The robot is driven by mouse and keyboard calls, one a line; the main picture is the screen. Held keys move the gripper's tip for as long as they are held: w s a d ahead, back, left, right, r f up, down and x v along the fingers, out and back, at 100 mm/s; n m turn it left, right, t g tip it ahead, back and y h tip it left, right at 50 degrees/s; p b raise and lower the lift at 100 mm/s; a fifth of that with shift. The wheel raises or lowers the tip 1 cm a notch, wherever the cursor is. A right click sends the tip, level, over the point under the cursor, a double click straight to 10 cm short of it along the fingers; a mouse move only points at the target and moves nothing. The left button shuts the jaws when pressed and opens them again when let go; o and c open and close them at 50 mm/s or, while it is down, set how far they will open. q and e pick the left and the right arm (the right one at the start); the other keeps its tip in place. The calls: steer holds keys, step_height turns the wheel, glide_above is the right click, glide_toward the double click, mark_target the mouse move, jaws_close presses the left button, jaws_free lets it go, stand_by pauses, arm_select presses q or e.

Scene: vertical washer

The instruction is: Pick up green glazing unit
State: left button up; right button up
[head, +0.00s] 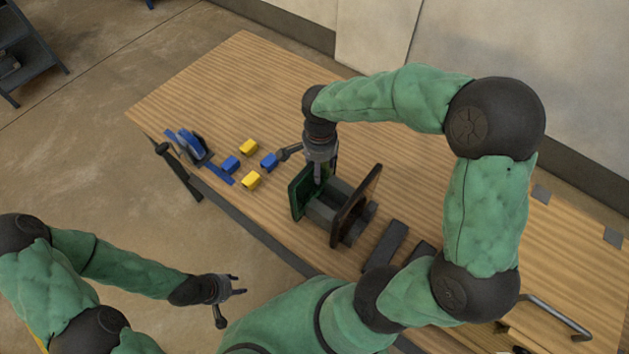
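The green glazing unit (297,197) is a dark green, upright panel at the left end of a dark rack on the wooden table. My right gripper (319,180) points down at the top of this panel, with its fingertips at or just behind the upper edge. The fingertips are small and partly hidden, so I cannot tell whether they are closed on the panel. My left gripper (240,285) is open and empty, off the table's front edge at the lower left.
The dark rack (326,212) also bears a brown-framed upright panel (357,205) at its right. Yellow and blue blocks (250,180) and a blue device (190,145) lie to the left. Dark flat pieces (386,244) lie right of the rack. The back left tabletop is clear.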

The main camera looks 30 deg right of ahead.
steer(key=f, duration=0.1)
steer(key=f+b, duration=0.1)
steer(key=f, duration=0.3)
steer(key=shift+w+a+f, duration=0.1)
steer(key=shift+w+a, duration=0.05)
steer(key=shift+a, duration=0.2)
jaws_close()
